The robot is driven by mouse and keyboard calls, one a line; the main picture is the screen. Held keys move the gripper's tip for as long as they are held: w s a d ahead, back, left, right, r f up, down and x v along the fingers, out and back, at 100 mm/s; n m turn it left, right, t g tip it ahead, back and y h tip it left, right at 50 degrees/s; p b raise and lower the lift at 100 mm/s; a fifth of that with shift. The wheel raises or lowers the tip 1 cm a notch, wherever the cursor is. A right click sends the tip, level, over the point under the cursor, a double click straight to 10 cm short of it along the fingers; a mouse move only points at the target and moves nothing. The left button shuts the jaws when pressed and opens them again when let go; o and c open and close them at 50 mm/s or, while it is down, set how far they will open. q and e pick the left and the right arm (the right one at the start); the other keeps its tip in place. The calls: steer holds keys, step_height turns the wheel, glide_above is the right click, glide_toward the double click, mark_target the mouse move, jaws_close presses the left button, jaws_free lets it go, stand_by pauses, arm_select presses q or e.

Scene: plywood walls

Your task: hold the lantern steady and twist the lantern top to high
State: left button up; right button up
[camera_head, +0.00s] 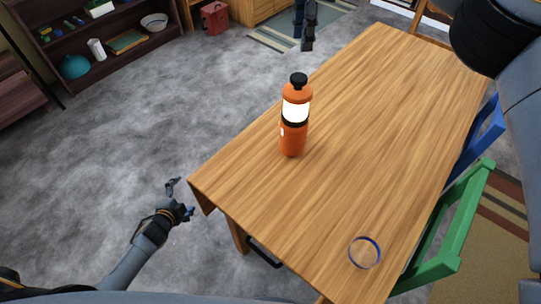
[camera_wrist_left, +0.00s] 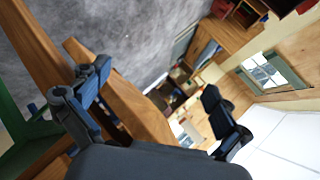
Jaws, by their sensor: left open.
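The orange lantern (camera_head: 294,138) stands upright on the wooden table (camera_head: 370,110), near its left edge. It has a glowing white band in its upper half and a black knob as its top (camera_head: 298,81). My left gripper (camera_head: 182,198) is open and empty, off the table's near left corner and apart from the lantern. Its two spread fingers also show in the left wrist view (camera_wrist_left: 150,108). I cannot make out the lantern in that view. A dark jointed shape (camera_head: 306,22) at the top edge of the head view may be my right gripper; its jaws are unclear.
A blue-rimmed ring (camera_head: 365,253) lies near the table's front right. A green chair (camera_head: 450,225) and a blue chair (camera_head: 482,138) stand along the right side. A dark shelf (camera_head: 100,45) stands at the back left. The floor left of the table is clear.

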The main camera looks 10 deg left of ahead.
arm_select(q)
steer(key=w+d+r+m+t+h, duration=0.1)
steer(key=w+r+m+t+h, duration=0.15)
steer(key=w+r, duration=0.45)
steer(key=w+d+r+m+t+h, duration=0.1)
steer(key=w+d+r+m+t, duration=0.15)
steer(key=r, duration=0.95)
steer(key=d+r+m+h, duration=0.5)
steer(key=d+r+m, duration=0.4)
steer(key=r+m, duration=0.1)
steer(key=m+y, duration=0.2)
steer(key=m, duration=1)
glide_toward(295, 121)
step_height(295, 121, down, 4)
steer(key=a, duration=0.1)
steer(key=x, duration=1.4)
steer(key=shift+a, duration=0.2)
